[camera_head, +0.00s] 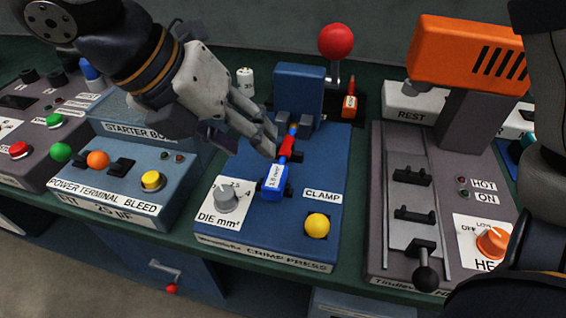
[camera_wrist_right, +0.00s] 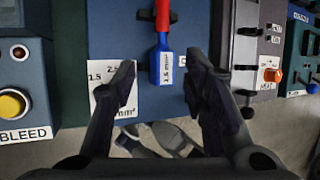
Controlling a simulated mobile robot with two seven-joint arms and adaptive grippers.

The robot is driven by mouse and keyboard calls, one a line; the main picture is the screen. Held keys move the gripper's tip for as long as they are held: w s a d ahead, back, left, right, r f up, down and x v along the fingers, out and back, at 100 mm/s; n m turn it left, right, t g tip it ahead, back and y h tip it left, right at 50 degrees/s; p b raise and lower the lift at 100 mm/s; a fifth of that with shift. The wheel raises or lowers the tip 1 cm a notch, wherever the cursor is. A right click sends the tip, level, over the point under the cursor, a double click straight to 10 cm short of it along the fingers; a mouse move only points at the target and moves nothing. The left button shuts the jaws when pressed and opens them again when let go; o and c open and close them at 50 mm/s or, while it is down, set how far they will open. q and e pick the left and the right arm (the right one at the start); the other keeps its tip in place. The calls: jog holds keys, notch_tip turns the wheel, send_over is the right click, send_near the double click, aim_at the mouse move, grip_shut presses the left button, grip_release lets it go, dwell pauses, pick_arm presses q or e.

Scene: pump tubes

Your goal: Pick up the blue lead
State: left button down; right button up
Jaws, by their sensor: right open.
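The blue lead (camera_head: 273,184) lies on the blue crimp press (camera_head: 240,165), with a white 1.5 mm² label on its blue block and a red section behind it. In the right wrist view the lead (camera_wrist_right: 166,70) shows ahead, between the two fingers in the picture. My right gripper (camera_head: 272,140) is open, its fingertips close beside the red section in the head view. Whether they touch it, I cannot tell. In the right wrist view the fingers (camera_wrist_right: 160,82) are apart with nothing held. My left gripper is not in view.
The press has a grey die knob (camera_head: 226,196), a yellow button (camera_head: 317,225) and a red-ball lever (camera_head: 335,41) behind. The starter box (camera_head: 125,170) stands left. The orange heat tool (camera_head: 468,55) and its grey unit (camera_head: 395,230) stand right.

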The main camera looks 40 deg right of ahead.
aim_at(279, 166)
jog(key=b+x, duration=0.1)
jog(key=x, duration=0.7)
jog(key=shift+s+d+f, duration=0.1)
jog(key=shift+d+f, duration=0.05)
jog(key=shift+d, duration=0.1)
grip_shut()
